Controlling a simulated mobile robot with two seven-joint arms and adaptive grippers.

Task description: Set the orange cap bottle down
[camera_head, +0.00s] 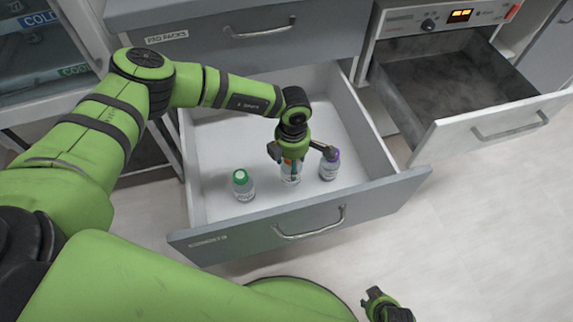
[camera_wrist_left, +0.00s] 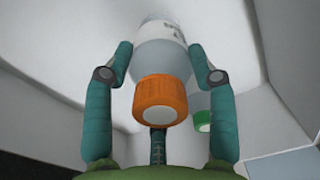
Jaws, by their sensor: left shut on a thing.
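The orange cap bottle (camera_head: 291,174) is upright within the open drawer (camera_head: 215,130), between two other bottles. My left gripper (camera_head: 290,158) comes down on it from above and is shut on it, hiding most of its cap. In the left wrist view the orange cap (camera_wrist_left: 163,97) and the pale bottle body sit between the two fingers (camera_wrist_left: 160,75). Whether the bottle's base touches the drawer floor, I cannot tell. My right gripper (camera_head: 374,296) is low at the bottom right, away from the drawer; its jaw opening is unclear.
A green-capped bottle (camera_head: 243,186) stands to the left and a purple-capped bottle (camera_head: 330,166) close to the right. The drawer front (camera_head: 300,215) is a raised edge. The drawer's back and left floor is clear. Another open drawer (camera_head: 450,90) is at right.

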